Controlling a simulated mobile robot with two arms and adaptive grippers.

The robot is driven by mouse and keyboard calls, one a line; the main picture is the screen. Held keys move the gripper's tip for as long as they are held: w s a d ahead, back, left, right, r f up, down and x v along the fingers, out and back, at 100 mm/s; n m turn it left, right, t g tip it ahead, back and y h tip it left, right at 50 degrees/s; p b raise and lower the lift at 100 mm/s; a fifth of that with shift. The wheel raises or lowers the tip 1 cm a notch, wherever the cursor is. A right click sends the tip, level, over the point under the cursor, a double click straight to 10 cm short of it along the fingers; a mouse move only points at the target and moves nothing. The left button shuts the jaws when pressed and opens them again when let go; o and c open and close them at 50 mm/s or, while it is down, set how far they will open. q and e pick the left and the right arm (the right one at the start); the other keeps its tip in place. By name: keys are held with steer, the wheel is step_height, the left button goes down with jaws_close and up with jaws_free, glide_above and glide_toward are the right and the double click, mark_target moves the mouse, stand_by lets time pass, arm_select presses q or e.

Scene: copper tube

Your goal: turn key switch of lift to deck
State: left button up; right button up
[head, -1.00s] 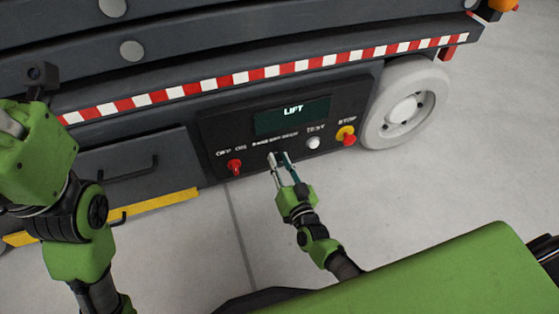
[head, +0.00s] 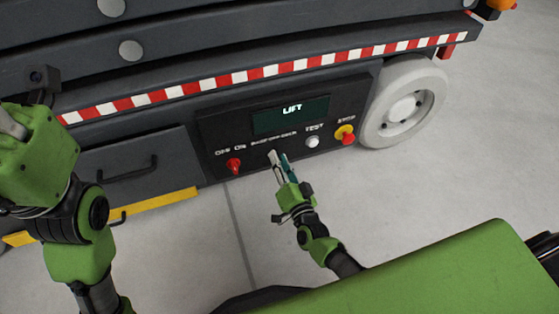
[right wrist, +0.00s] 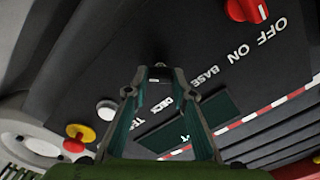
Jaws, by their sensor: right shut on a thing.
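The lift's dark control panel (head: 215,140) has a lit display (head: 291,116) reading LIFT. My right gripper (head: 277,155) is at the panel under the small BASE–OFF–DECK lettering, between the red OFF/ON switch and the TEST button. In the right wrist view its two fingers (right wrist: 159,72) are close together at the key switch and shut on it. The fingers hide most of the key, so its exact angle cannot be read. The DECK lettering (right wrist: 163,108) shows between the fingers. My left arm is at the left edge; part of its gripper (head: 10,122) shows, cut off.
A red OFF/ON switch (head: 234,165) is left of my right gripper. A white TEST button (head: 313,142) and a red STOP button (head: 348,139) on yellow are to its right. A white wheel (head: 402,105) stands at the right. The floor in front is clear.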

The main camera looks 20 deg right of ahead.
steer(key=o, duration=1.1)
step_height(320, 180, up, 10)
